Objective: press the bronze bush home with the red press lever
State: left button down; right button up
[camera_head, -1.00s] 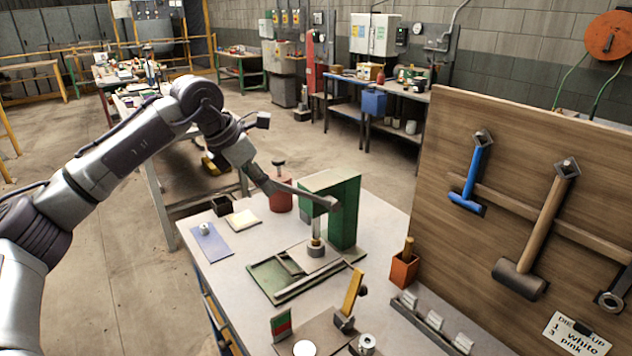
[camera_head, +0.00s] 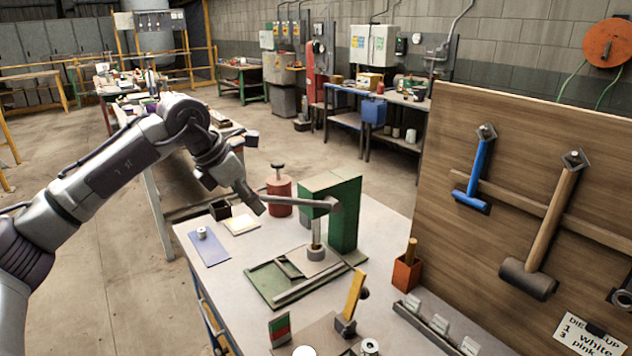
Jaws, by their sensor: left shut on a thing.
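The green press (camera_head: 345,215) stands on the bench. Its lever (camera_head: 300,202) looks grey in this light, with a reddish pivot end at the press head, and runs out left nearly level. My left gripper (camera_head: 257,205) is shut on the lever's outer end. The press ram (camera_head: 316,234) is down on a grey ring-shaped part (camera_head: 316,253) on the press plate. The bronze bush is not distinguishable under the ram; I cannot tell how deep it sits. My right gripper is out of view.
A red can (camera_head: 279,194) stands close behind the lever. A blue mat (camera_head: 209,248) with a small metal part lies left. A yellow lever (camera_head: 355,292) on a stand, an orange box (camera_head: 406,273) and a tool board (camera_head: 520,140) are at the front and right.

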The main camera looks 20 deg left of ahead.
pick_arm(q)
jog(key=shift+f, duration=0.2)
jog(key=shift+s+a+f+b, duration=0.15)
jog(key=shift+s+f+b, duration=0.15)
jog(key=shift+f+b, duration=0.55)
jog(key=shift+s+a+f+b, duration=0.15)
jog(key=shift+s+f+b, duration=0.1)
jog(key=shift+f+b, duration=0.6)
jog(key=shift+s+a+f+b, duration=0.15)
jog(key=shift+s+f+b, duration=0.15)
jog(key=shift+f+b, duration=0.5)
jog(key=shift+f, duration=0.3)
jog(key=f+b, duration=0.3)
jog(key=f, duration=0.2)
jog(key=shift+s+f+b, duration=0.2)
jog(key=shift+f+b, duration=0.05)
jog(key=shift+b, duration=0.15)
